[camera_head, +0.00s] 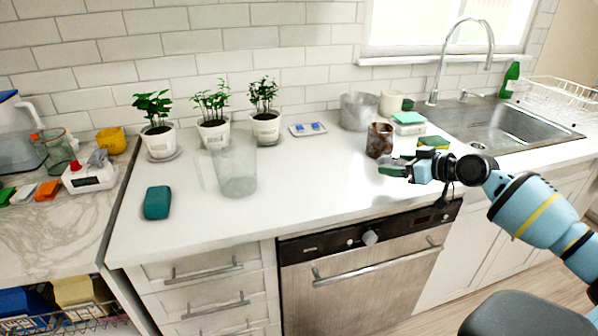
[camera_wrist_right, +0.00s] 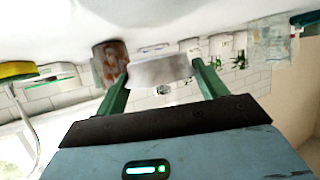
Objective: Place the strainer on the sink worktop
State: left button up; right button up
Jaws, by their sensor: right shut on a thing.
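My right gripper (camera_head: 392,168) is low over the front of the worktop (camera_head: 310,165), just right of and nearer than the brown mug (camera_head: 379,140). In the right wrist view, which is upside down, its two green fingers (camera_wrist_right: 163,75) stand apart with a pale grey metal piece, which I take as the strainer (camera_wrist_right: 160,72), between their tips. In the head view that piece is small and mostly lost behind the fingers. I cannot tell whether it touches the worktop. The sink (camera_head: 500,125) is to the right. My left gripper is out of view.
A metal pot (camera_head: 358,111) stands behind the mug (camera_wrist_right: 110,62). Sponges (camera_head: 433,143) lie between mug and sink. A glass pitcher (camera_head: 237,173), potted plants (camera_head: 214,130) and a teal sponge (camera_head: 157,203) are on the left. The worktop's front middle is clear.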

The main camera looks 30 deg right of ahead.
jog(key=shift+w, duration=0.45)
jog(key=shift+a+r, duration=0.1)
jog(key=shift+a, duration=0.35)
jog(key=p, duration=0.4)
send_over(333, 187)
jog(key=d, duration=0.1)
jog(key=shift+s+d+f, duration=0.15)
jog(key=shift+s+f, duration=0.15)
jog(key=shift+f, duration=0.25)
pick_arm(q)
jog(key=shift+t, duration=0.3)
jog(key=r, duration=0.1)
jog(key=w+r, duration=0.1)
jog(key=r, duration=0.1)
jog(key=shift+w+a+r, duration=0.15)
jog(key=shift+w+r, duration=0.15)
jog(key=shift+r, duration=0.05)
pick_arm(e)
jog(key=shift+w+a+f, duration=0.2)
jog(key=shift+a, duration=0.05)
jog(key=shift+a, duration=0.1)
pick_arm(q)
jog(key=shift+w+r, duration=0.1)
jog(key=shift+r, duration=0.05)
pick_arm(e)
jog(key=shift+w+a+f, duration=0.1)
jog(key=shift+a+f, duration=0.05)
jog(key=shift+f, duration=0.75)
jog(key=shift+w+a+f, duration=0.1)
jog(key=shift+f, duration=0.8)
